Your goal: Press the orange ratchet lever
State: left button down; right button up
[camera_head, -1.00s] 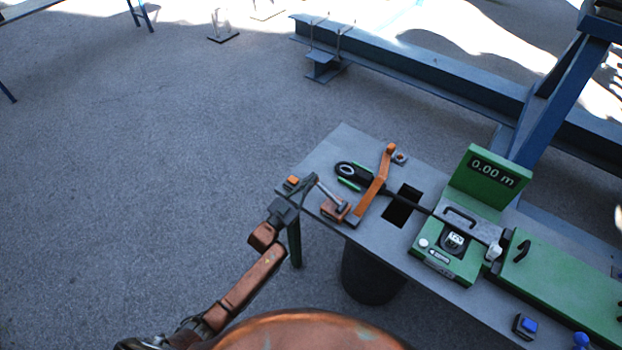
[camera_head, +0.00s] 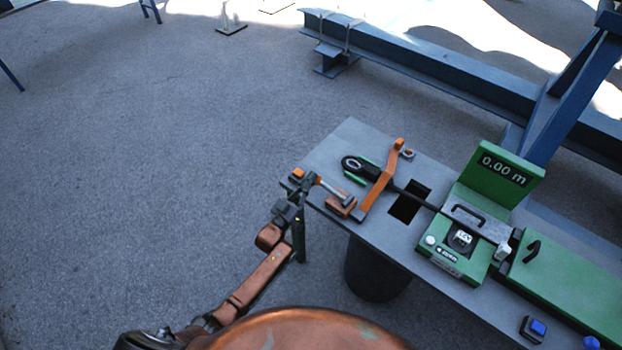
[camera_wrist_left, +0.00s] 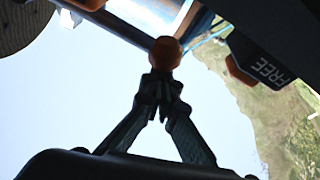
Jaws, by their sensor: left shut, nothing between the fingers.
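The ratchet lever shows in the head view as a grey rod (camera_head: 331,188) reaching left from an orange block (camera_head: 341,204) at the table's near left edge. An orange knob (camera_wrist_left: 165,52) on a dark bar fills the upper middle of the left wrist view. My left gripper (camera_head: 301,190) is at the table's left edge, by the rod's outer end. In the left wrist view its fingers (camera_wrist_left: 161,85) are shut and empty, with the tips just below the knob. I cannot tell whether they touch it. My right gripper is not in view.
An orange arm (camera_head: 381,178) crosses a black cable near a square hole (camera_head: 409,202). A green meter (camera_head: 505,172) reads 0.00 m. A "FREE" label (camera_wrist_left: 268,69) shows beside my gripper. A dark bin (camera_head: 375,272) stands below.

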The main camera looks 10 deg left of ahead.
pick_arm(q)
jog(key=shift+s+f, duration=0.1)
jog(key=shift+f, duration=0.3)
notch_tip(320, 180, up, 6)
jog(key=p, duration=0.4)
jog(key=f+b+v, duration=0.1)
jog(key=v, duration=0.9)
jog(key=shift+w+a, duration=0.35)
jog(key=shift+a, duration=0.05)
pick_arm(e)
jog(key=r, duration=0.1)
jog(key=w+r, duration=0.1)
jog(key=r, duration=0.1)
pick_arm(q)
jog(key=shift+f, duration=0.1)
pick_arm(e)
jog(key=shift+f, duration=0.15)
